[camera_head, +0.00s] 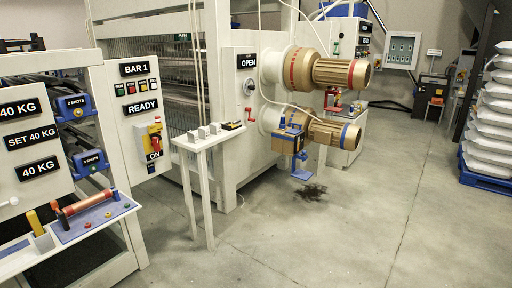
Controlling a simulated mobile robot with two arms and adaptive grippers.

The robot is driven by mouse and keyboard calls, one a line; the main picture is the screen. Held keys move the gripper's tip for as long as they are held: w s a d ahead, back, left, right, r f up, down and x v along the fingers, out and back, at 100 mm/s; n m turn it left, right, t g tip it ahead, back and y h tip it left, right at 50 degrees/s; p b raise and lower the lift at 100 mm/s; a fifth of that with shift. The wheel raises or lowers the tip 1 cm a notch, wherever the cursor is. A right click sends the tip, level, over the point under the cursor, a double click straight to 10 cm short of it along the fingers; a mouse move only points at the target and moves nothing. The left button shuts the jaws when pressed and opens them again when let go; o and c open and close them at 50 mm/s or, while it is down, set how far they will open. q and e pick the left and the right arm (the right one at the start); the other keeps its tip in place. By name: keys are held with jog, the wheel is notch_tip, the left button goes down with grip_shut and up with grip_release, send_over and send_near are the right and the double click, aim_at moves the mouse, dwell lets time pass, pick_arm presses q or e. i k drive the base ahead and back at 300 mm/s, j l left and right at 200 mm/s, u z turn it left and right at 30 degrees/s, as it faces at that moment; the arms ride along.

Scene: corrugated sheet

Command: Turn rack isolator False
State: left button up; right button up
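A rotary isolator switch (154,136), yellow with a red handle, is mounted low on the white panel (116,98) of the rack at the left. A black label (154,156) reading "ON" sits at the switch's lower edge. Higher on the same panel are signs reading "BAR 1" (135,69) and "READY" (143,107), with a row of small coloured buttons (131,88) between them. The handle's exact angle is too small to tell. Neither of my grippers is in view.
A narrow white stand (207,140) with small grey blocks stands right of the panel. A shelf (75,230) with a red roller juts out at the lower left. A large machine (235,160) fills the middle.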

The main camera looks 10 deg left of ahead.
aim_at(155, 139)
jog(key=i, duration=1.1)
jog(key=i+l+u, duration=0.1)
jog(key=i, duration=1)
